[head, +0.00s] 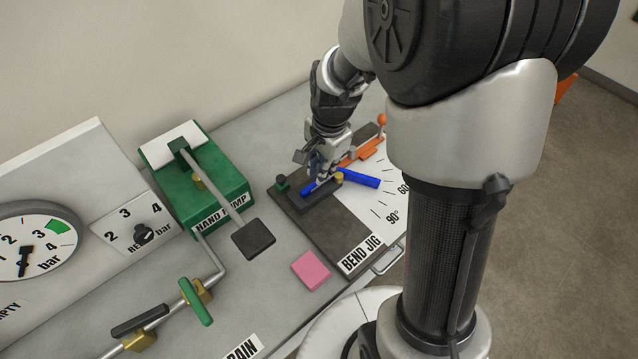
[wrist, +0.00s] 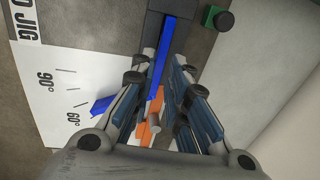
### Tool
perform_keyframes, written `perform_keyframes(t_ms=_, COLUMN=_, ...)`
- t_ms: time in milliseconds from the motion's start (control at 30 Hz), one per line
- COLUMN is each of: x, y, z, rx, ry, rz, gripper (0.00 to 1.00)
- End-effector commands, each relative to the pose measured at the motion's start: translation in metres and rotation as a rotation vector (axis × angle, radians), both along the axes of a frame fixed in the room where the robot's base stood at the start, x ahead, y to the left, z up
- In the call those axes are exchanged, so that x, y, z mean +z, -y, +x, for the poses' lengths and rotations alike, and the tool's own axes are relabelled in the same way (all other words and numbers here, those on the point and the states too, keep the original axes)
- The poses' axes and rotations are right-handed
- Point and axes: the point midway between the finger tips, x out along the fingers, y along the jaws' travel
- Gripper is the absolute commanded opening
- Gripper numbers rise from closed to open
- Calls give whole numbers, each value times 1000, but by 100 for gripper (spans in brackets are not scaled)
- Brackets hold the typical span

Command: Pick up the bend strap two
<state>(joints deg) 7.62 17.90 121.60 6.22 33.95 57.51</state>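A blue strap (head: 360,177) lies at the bend jig (head: 350,232), with one arm reaching over the white angle scale. Another blue length (head: 307,188) lies along the jig's dark block. In the wrist view a long blue length (wrist: 172,52) runs between my fingers, and a short blue end (wrist: 101,106) shows left of them. My gripper hides where they would meet, so I cannot tell if they are one strap. My gripper (head: 323,179) is down over the jig; in the wrist view (wrist: 170,72) its fingers stand apart on either side of the blue length.
An orange part (wrist: 154,108) of the jig shows beyond the fingers; its orange-knobbed lever (head: 381,120) stands close behind my gripper. The green hand pump (head: 215,185) stands left, and a pink block (head: 311,269) lies in front.

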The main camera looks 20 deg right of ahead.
Motion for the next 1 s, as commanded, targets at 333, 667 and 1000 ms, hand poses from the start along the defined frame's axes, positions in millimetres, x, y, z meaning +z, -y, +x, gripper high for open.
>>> perform_keyframes(t_ms=333, x=-48, y=0, z=7, rx=1, ry=-2, rz=0, gripper=15)
perform_keyframes(t_ms=667, x=-46, y=0, z=8, rx=0, ry=-1, rz=0, gripper=8)
perform_keyframes(t_ms=1000, x=-46, y=0, z=8, rx=0, ry=-1, rz=0, gripper=0)
